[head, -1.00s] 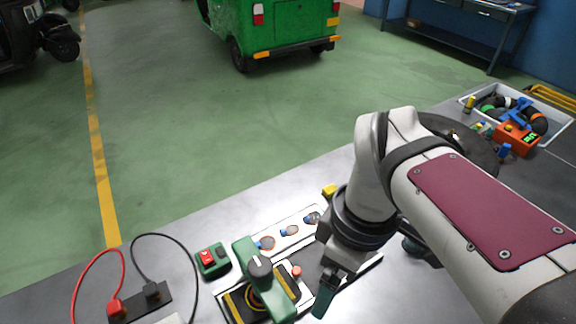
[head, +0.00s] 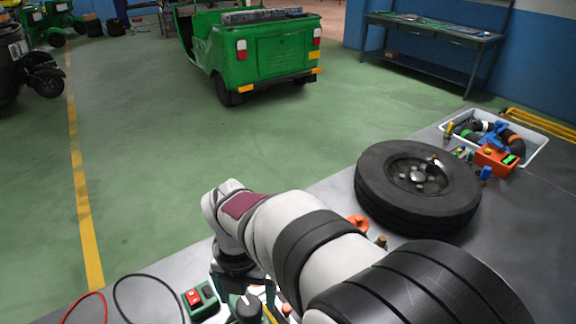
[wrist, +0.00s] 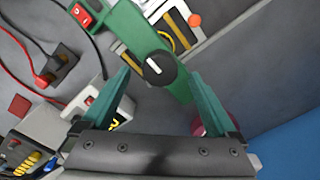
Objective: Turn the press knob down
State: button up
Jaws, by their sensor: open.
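The press knob (wrist: 160,68) is a round black dial with a white pointer line, on top of the green press (wrist: 127,32). In the wrist view my gripper (wrist: 158,82) has its two green fingers apart, one on each side of the knob, with no clear contact. In the head view the knob (head: 248,307) shows at the bottom edge, and my arm hides most of the press. The fingertips are hidden there.
A green box with a red switch (head: 199,299) stands left of the press, near red and black cables (head: 148,278). A tyre (head: 418,185) lies at the right. A grey bin (head: 535,150) of parts stands behind it. A green rickshaw (head: 262,55) is on the floor beyond.

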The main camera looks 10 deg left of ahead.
aim_at(249, 308)
jog(key=shift+f, duration=1.2)
jog(key=c, duration=1.4)
